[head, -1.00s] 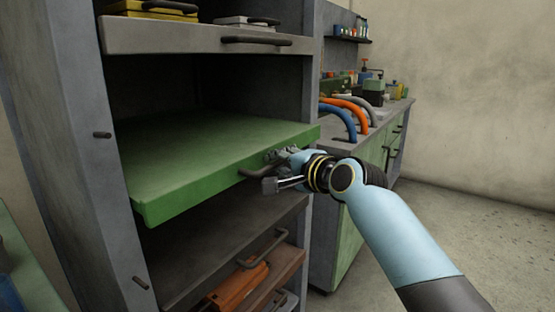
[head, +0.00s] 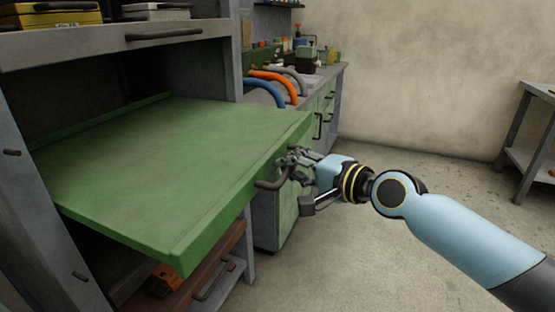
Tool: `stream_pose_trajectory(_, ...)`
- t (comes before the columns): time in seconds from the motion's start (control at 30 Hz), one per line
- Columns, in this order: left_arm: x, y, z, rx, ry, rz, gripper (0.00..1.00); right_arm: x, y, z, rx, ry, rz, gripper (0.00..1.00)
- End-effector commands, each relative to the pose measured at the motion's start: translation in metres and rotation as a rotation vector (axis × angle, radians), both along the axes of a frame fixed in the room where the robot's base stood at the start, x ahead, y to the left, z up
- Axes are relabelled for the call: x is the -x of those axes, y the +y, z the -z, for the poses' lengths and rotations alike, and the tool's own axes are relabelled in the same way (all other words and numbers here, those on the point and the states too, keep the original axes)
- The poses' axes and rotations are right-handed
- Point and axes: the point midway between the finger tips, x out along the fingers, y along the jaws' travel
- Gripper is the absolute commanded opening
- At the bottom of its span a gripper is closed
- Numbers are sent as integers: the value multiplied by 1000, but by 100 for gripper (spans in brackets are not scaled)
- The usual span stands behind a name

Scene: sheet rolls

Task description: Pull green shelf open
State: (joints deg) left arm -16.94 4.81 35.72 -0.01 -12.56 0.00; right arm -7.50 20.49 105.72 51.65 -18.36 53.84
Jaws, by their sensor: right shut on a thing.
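The green shelf (head: 165,160) is a flat sliding tray in a grey cabinet (head: 205,62). It sticks far out of the cabinet front, and its top is bare. A dark handle (head: 270,183) sits on its front edge. My right gripper (head: 288,170) is at that front edge, shut on the handle. Its fingers partly hide the handle's far end. My left gripper is not in view.
A grey shelf with a dark handle (head: 163,36) holds yellow and grey cases above. Below are a brown shelf (head: 205,280) and an orange item (head: 163,280). A workbench with hoses (head: 275,85) stands behind. A table (head: 540,130) is at right. Floor between is clear.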

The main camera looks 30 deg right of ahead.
Motion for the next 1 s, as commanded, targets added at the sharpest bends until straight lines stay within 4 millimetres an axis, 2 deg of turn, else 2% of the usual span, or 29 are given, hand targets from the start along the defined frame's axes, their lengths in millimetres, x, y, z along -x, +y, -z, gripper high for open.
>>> stream_pose_trajectory(0.33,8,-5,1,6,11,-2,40,2,-1,4,-4,10,0,0)
stream_pose_trajectory(0.37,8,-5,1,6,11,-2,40,2,-1,4,-4,10,0,10)
stream_pose_trajectory(0.47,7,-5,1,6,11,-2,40,2,-1,4,-3,9,0,23)
stream_pose_trajectory(0.73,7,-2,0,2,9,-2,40,2,-1,2,-1,4,0,23)
stream_pose_trajectory(0.87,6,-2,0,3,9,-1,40,14,-5,0,4,5,0,23)
stream_pose_trajectory(1.0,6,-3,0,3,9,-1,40,39,-11,-4,6,8,-2,23)
